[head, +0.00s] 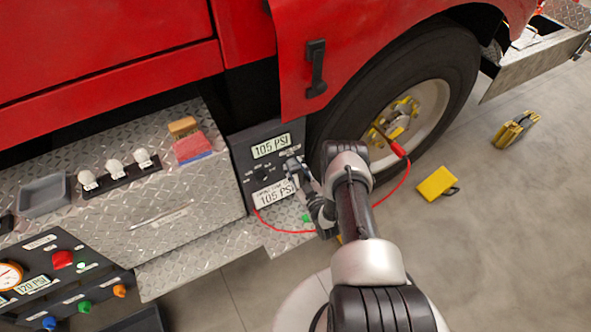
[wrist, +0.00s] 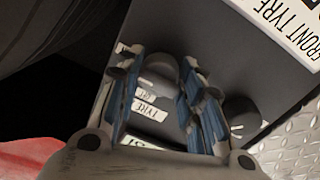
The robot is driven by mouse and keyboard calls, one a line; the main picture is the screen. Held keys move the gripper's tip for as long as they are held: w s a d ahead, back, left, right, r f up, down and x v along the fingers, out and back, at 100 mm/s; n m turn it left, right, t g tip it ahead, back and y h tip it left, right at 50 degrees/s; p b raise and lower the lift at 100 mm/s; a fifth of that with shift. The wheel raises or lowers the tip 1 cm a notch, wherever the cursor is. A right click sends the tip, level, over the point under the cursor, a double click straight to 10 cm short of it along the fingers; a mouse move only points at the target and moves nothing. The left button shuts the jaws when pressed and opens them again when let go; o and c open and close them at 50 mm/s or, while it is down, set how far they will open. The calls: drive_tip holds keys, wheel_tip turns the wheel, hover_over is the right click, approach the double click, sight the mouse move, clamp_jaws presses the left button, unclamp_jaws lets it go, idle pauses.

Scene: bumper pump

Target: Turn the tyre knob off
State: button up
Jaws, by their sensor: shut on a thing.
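The dark panel (head: 243,163) stands beside the front wheel, with two displays reading 105 PSI. In the wrist view, the tyre knob (wrist: 161,67) is dark and round, with a white label reading TYRE (wrist: 150,110) close by. My gripper (wrist: 158,60) is shut on this knob, one blue-padded finger on each side. In the head view my gripper (head: 297,172) is at the right part of the panel and hides the knob it holds. A second dark knob (wrist: 240,117) sits to the right, outside the fingers. The knob's exact pointer direction cannot be made out.
A red hose (head: 404,180) runs from the panel to the wheel (head: 430,90). Yellow chocks (head: 436,184) lie on the open floor at right. The red bodywork (head: 380,30) overhangs the panel.

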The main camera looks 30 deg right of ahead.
drive_tip(key=c, duration=0.3)
drive_tip(key=shift+c, duration=0.2)
drive_tip(key=shift+n, duration=0.4)
drive_tip(key=n, duration=0.8)
drive_tip(key=shift+d+n, duration=0.1)
drive_tip(key=shift+n, duration=0.2)
drive_tip(key=n+y, duration=0.1)
drive_tip(key=n, duration=0.3)
drive_tip(key=shift+n+t, duration=0.3)
drive_tip(key=shift+n, duration=0.1)
drive_tip(key=n, duration=0.4)
drive_tip(key=shift+d+n, duration=0.1)
drive_tip(key=shift+n, duration=0.3)
